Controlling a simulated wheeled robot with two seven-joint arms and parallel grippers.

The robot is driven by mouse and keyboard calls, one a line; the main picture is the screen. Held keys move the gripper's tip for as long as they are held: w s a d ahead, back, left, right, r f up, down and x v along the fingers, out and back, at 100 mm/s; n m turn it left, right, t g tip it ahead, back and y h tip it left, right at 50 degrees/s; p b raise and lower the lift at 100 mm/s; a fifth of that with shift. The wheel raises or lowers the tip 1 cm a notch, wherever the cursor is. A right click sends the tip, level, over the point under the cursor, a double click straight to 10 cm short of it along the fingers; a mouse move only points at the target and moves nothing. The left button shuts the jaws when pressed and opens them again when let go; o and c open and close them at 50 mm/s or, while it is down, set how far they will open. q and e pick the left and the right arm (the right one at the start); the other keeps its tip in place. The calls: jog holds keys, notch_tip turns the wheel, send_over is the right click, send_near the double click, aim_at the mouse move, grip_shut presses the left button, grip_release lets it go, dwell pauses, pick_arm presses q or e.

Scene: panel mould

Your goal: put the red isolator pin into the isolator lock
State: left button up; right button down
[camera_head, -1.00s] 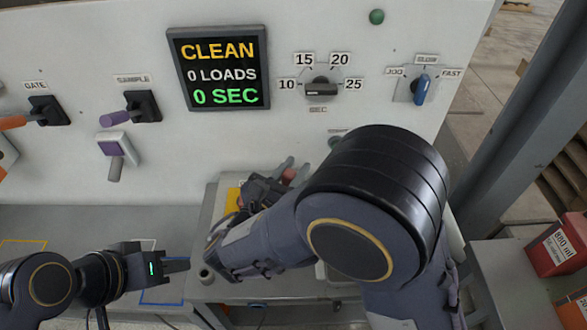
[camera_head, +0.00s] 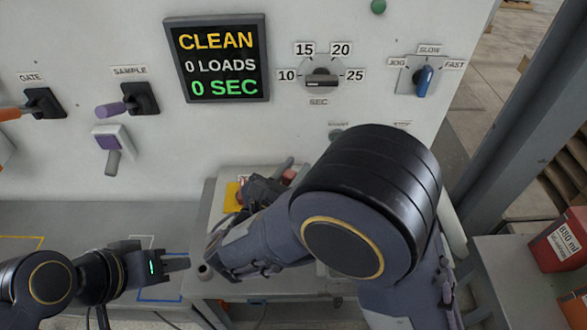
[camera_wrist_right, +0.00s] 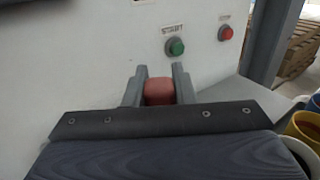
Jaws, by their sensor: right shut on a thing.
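My right gripper (camera_head: 282,174) is shut on a red, rounded thing (camera_wrist_right: 158,91), which looks like the red isolator pin. In the right wrist view it sits between the two grey fingers; its lower part is hidden. In the head view only a bit of red shows at the fingertips. A yellow plate (camera_head: 231,199) lies just left of the right gripper on the grey ledge, with a reddish part beside it, partly covered by my arm. I cannot make out the isolator lock for certain. My left gripper (camera_head: 176,263) is low at the left; its jaw opening is unclear.
The white panel carries a display (camera_head: 218,60), a seconds dial (camera_head: 321,81), a blue speed knob (camera_head: 424,81) and sample and gate levers. The right wrist view shows a green start button (camera_wrist_right: 175,47) and a red button (camera_wrist_right: 225,33). A red box (camera_head: 562,243) stands at the right.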

jog(key=shift+f+b, duration=1.25)
jog(key=shift+f, duration=0.5)
jog(key=c, duration=1.1)
grip_release()
jog(key=shift+b+v, duration=0.45)
jog(key=shift+v, duration=3.45)
